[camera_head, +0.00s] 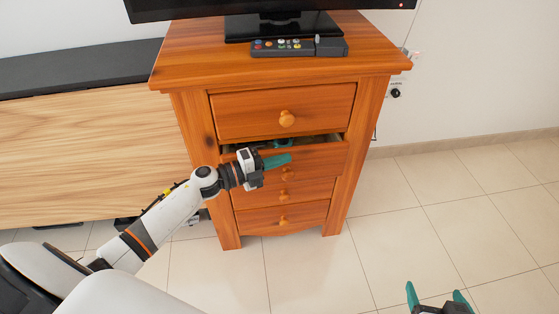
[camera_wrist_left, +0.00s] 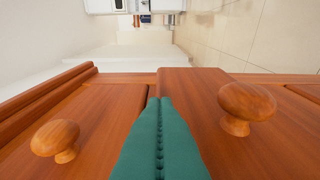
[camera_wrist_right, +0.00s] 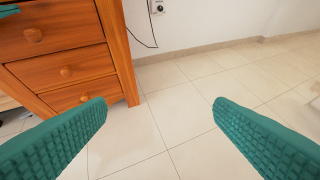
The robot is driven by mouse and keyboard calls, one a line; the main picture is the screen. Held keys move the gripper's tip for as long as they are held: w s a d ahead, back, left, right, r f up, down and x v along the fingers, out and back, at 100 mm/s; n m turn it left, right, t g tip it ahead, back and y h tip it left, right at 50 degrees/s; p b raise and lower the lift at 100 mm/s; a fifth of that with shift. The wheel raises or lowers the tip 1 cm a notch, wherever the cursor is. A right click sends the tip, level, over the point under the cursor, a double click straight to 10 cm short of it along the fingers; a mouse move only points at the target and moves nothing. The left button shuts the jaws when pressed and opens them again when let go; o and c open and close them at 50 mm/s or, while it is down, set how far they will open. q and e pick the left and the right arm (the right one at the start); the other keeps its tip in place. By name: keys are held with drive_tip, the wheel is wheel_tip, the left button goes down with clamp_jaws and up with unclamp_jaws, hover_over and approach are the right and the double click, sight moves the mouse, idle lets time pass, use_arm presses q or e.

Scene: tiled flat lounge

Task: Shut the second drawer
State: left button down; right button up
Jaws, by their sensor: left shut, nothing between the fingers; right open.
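The wooden cabinet (camera_head: 223,216) has a column of drawers with round knobs. The second drawer (camera_head: 325,156) from the top stands slightly pulled out, with a dark gap above its front. My left gripper (camera_head: 278,161) is shut and empty at that drawer's front, above its knob (camera_head: 286,174). In the left wrist view, the shut fingers (camera_wrist_left: 158,104) lie by the edge of the protruding front (camera_wrist_left: 200,105), between two knobs; contact cannot be told. My right gripper (camera_head: 437,294) is open and empty over the floor, low at right; its spread fingers also show in the right wrist view (camera_wrist_right: 162,108).
The top drawer (camera_head: 250,112) and the lower drawers (camera_head: 255,219) look shut. A monitor stand (camera_head: 270,26) and a dark device with buttons (camera_head: 300,48) stand on the cabinet. A low wooden unit (camera_head: 80,135) is at left. Tiled floor (camera_head: 410,230) is clear at right.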

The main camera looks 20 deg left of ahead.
sight(276, 149)
use_arm(q)
drive_tip(key=shift+w+a, duration=0.1)
use_arm(e)
drive_tip(key=shift+w+r, duration=0.1)
drive_tip(key=shift+r, duration=0.05)
use_arm(q)
drive_tip(key=w+a+b, duration=0.1)
drive_tip(key=w+a, duration=0.1)
drive_tip(key=w, duration=0.1)
drive_tip(key=shift+w+a+f+b, duration=0.1)
drive_tip(key=shift+w+b, duration=0.1)
drive_tip(key=shift+b, duration=0.15)
drive_tip(key=shift+w+a+r, duration=0.25)
drive_tip(key=shift+a, duration=0.05)
use_arm(e)
drive_tip(key=w+a+r+t+y, duration=0.1)
drive_tip(key=w+a+r+t, duration=0.1)
drive_tip(key=r+t, duration=0.3)
drive_tip(key=shift+w+r, duration=0.5)
drive_tip(key=shift+w, duration=0.15)
